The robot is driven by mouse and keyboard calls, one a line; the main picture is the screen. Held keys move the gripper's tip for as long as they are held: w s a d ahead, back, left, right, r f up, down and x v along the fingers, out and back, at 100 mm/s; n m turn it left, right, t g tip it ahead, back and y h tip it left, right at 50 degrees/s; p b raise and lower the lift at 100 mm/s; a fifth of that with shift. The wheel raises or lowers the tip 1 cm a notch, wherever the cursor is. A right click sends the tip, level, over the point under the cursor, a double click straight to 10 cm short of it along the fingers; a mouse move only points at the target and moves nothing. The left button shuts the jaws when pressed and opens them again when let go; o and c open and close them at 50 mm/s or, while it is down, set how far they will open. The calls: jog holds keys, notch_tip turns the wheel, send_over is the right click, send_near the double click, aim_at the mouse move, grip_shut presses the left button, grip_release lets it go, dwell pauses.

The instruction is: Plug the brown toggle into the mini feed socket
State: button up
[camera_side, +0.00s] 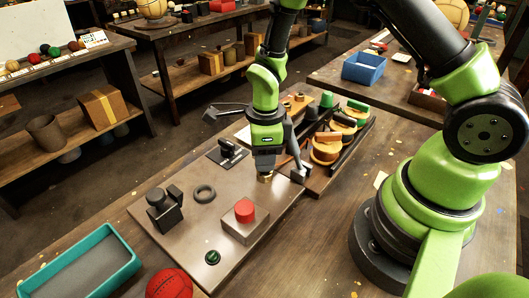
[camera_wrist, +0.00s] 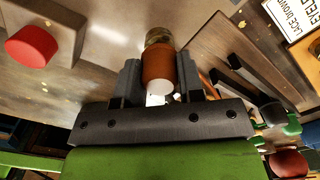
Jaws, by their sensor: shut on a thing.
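My gripper (camera_wrist: 160,82) is shut on the brown toggle (camera_wrist: 158,66), a short brown cylinder with a pale end, held between the two grey fingers. A dull brass round piece (camera_wrist: 159,36) shows just beyond the toggle in the wrist view. I cannot tell whether it is the mini feed socket or part of the toggle, nor whether the toggle is inserted. In the side view my gripper (camera_side: 267,166) points down over the right edge of the grey panel (camera_side: 190,225), with a small brass bit (camera_side: 266,177) under it.
On the panel are a red button on a box (camera_side: 244,211), a black ring (camera_side: 204,192), black switch blocks (camera_side: 164,209) and a small green knob (camera_side: 212,257). A dark rack (camera_side: 318,180) with orange and green pieces stands close right. A teal tray (camera_side: 125,250) and red ball (camera_side: 169,284) lie in front.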

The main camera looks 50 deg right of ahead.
jog(key=shift+f+n, duration=0.3)
jog(key=shift+f, duration=0.45)
jog(key=shift+c, duration=0.8)
jog(key=shift+d+r, duration=0.1)
jog(key=shift+r, duration=0.35)
grip_shut()
jog(key=shift+s+r, duration=0.1)
jog(key=shift+r, duration=0.4)
jog(key=shift+s, duration=0.1)
jog(key=shift+w, duration=0.2)
jog(key=shift+r, duration=0.3)
jog(key=shift+f, duration=1)
dwell(1.1)
